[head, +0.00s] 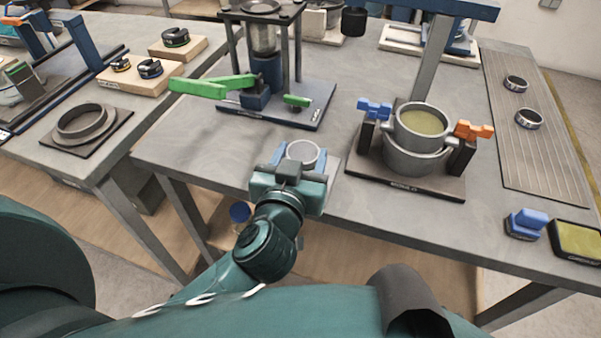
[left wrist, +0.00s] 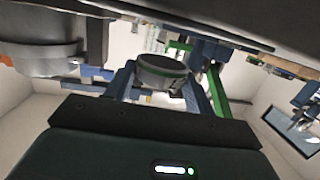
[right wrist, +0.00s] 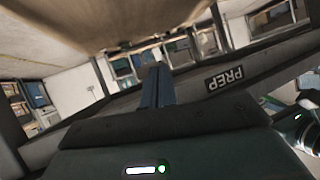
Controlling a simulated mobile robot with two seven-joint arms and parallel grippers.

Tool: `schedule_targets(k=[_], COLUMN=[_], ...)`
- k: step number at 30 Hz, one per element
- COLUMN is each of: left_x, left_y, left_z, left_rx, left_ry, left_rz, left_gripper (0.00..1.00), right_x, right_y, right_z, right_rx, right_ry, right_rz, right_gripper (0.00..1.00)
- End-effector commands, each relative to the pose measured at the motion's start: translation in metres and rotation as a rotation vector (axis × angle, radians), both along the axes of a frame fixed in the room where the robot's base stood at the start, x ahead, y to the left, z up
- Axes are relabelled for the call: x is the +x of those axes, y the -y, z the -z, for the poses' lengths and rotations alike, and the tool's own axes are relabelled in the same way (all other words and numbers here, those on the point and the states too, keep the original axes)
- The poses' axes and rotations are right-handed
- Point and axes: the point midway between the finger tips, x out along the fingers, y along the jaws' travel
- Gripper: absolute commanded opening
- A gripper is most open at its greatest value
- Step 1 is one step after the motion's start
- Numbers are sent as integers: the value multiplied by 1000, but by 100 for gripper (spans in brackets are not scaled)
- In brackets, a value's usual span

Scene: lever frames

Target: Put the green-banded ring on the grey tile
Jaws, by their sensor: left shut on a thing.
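My left gripper (head: 302,158) is shut on a ring (head: 303,147) at the front edge of the middle table. In the left wrist view, the ring (left wrist: 162,72) sits dark between the two blue fingers, with a thin green line on its side. A pale grey patch (head: 332,166), probably the grey tile, shows just right of the gripper and is mostly hidden by it. I cannot tell whether the ring touches it. My right gripper (right wrist: 157,88) shows its fingers close together with nothing between them, near a table edge marked PREP.
Behind the ring stands a press (head: 264,75) with green levers. To the right is a clamped pot (head: 420,130) with blue and orange handles. A ribbed tray (head: 530,150) holds two rings. Wooden blocks (head: 140,80) with dark rings are on the left table.

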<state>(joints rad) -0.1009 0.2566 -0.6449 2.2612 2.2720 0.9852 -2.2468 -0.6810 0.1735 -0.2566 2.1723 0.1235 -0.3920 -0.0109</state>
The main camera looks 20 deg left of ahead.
Motion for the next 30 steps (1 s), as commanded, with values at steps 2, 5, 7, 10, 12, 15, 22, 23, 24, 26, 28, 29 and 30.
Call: schedule_targets(k=[2,5,7,10,12,15,22,23,24,26,28,29,30], left_x=[0,0,0,0,0,0,0,0,0,0,0,0,0], left_y=[0,0,0,0,0,0,0,0,0,0,0,0,0], left_z=[12,29,35,33,33,33,37,37,37,37,37,37,37], left_rx=[1,0,0,0,0,1,0,0,0,0,0,0,0], left_ry=[-1,-3,-1,1,1,1,0,-1,-1,-1,-1,-1,0], left_rz=[0,-1,-1,0,0,0,-1,-1,-1,-1,-1,-1,-1], left_gripper=[29,29,29,29,29,29,62,65,68,73,75,75,75], right_x=[1,1,2,2,2,2,1,1,1,1,1,1,1], right_y=[0,-1,-2,-2,-2,-2,-2,-1,-1,-2,-2,-2,-2], right_z=[5,10,10,6,5,5,6,6,6,7,7,8,8], right_rx=[10,29,38,42,41,41,36,36,36,35,35,35,35], right_ry=[1,2,4,7,7,6,5,4,3,2,1,0,0], right_rz=[7,11,13,15,15,14,14,14,14,14,14,14,14], right_gripper=[0,0,0,0,0,0,0,0,0,0,0,0,0])
